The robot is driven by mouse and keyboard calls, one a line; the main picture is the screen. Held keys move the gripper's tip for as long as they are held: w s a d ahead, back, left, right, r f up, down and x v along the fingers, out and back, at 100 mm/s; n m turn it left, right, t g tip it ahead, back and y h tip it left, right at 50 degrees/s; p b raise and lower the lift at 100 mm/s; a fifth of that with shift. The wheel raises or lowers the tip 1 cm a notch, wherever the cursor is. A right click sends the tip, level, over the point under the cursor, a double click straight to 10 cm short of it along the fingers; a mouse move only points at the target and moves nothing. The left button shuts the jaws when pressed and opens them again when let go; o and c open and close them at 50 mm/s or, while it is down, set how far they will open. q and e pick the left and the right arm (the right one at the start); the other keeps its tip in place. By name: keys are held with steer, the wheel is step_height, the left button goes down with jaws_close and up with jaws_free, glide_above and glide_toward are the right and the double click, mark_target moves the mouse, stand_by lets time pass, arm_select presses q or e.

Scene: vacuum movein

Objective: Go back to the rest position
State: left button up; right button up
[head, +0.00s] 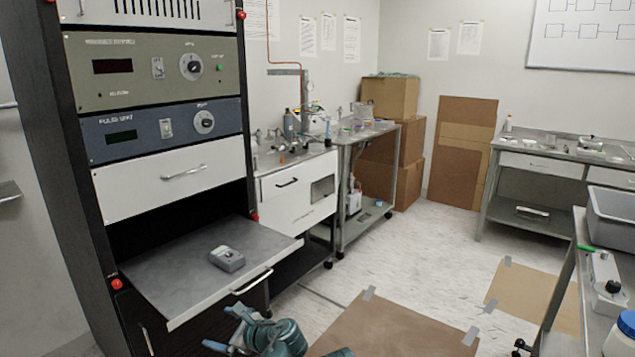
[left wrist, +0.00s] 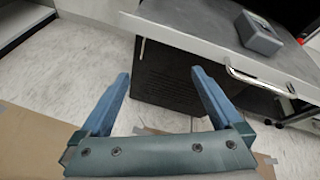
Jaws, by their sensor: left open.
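My left gripper (head: 226,330) shows at the bottom of the head view, low in front of the rack's pulled-out shelf (head: 190,262). Its two blue fingers are apart with nothing between them, as the left wrist view (left wrist: 160,76) also shows. A small grey box-shaped device (head: 227,260) lies on the shelf, apart from the gripper. In the left wrist view the device (left wrist: 259,33) is at upper right, beyond the shelf's handle (left wrist: 258,82). My right gripper is not in view.
The tall rack (head: 65,180) stands at left, its shelf jutting out. Brown sheets (head: 400,330) are taped to the floor. A cart (head: 365,190) stands behind. A bench with a grey bin (head: 612,215) is at right. Open floor (head: 410,250) lies between.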

arm_select(q)
steer(key=s+f+n+g+h, duration=0.45)
steer(key=s+f+n, duration=0.25)
steer(key=f+n, duration=0.35)
steer(key=s+d+f+n+g+h, duration=0.25)
steer(key=s+d+n+h, duration=0.35)
steer(key=n, duration=0.4)
steer(key=s+d+r+m+p, duration=0.2)
steer(key=d+r+p, duration=0.3)
steer(key=r+p, duration=0.6)
steer(key=s+d+r+m+p, duration=0.2)
steer(key=d+r+p, duration=0.4)
steer(key=r+p, duration=0.4)
steer(key=shift+s+r+g+p, duration=0.35)
steer(key=shift+s+p, duration=0.2)
steer(key=shift+s, duration=0.1)
